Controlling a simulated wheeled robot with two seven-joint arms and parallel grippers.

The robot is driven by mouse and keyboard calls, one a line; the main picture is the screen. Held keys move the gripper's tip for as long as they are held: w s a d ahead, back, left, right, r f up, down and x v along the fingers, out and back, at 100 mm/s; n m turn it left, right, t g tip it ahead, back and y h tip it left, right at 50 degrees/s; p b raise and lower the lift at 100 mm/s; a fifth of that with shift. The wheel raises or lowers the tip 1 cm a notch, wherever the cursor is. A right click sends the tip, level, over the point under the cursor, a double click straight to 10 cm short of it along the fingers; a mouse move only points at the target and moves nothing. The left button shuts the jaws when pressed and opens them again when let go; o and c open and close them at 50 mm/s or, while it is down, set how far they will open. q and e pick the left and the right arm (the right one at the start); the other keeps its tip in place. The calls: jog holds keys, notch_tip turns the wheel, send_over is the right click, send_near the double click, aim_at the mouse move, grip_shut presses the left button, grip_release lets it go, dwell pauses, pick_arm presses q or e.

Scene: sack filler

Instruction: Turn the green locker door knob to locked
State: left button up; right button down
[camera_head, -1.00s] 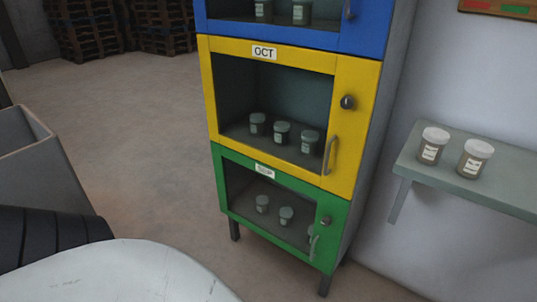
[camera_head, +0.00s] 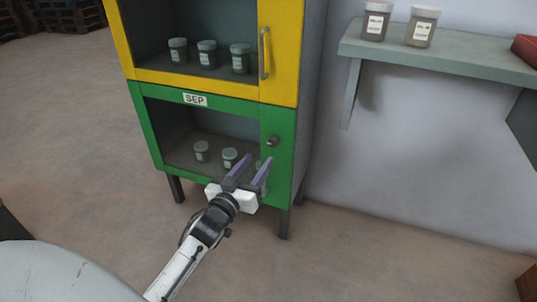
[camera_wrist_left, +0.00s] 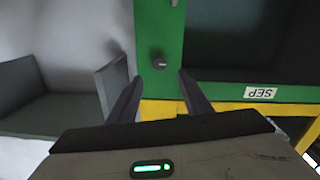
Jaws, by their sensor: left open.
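The green locker door (camera_head: 285,145) is the lowest one, with a glass pane and a SEP label (camera_head: 195,100). It looks shut. Its small dark knob (camera_head: 272,141) sits on the right part of the frame, and I cannot tell which way it is turned. My left gripper (camera_head: 254,172) is open and empty, just below the knob in the head view. In the left wrist view, which is upside down, the knob (camera_wrist_left: 159,62) shows beyond and between the two open fingers (camera_wrist_left: 160,95), apart from them. My right gripper is not in view.
A yellow door (camera_head: 280,50) with a handle is directly above. Jars (camera_head: 201,151) stand behind the green door's pane. A wall shelf (camera_head: 440,60) with two jars (camera_head: 422,27) juts out at the right. The floor (camera_head: 100,150) left of the locker is clear.

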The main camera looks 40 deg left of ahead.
aim_at(271, 143)
pick_arm(q)
jog(key=w+b, duration=0.1)
jog(key=w, duration=0.2)
jog(key=w+a+b, duration=0.1)
jog(key=w, duration=0.3)
jog(key=shift+w+a, duration=0.15)
jog(key=shift+a, duration=0.05)
jog(key=shift+w+a+b, duration=0.1)
jog(key=shift+w+b, duration=0.2)
jog(key=shift+w, duration=0.4)
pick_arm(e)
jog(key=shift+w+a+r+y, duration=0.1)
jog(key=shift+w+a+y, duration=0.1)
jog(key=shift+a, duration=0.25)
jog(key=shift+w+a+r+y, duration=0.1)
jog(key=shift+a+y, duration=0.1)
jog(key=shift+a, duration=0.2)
pick_arm(q)
jog(key=c, duration=1.1)
jog(key=shift+o, duration=0.2)
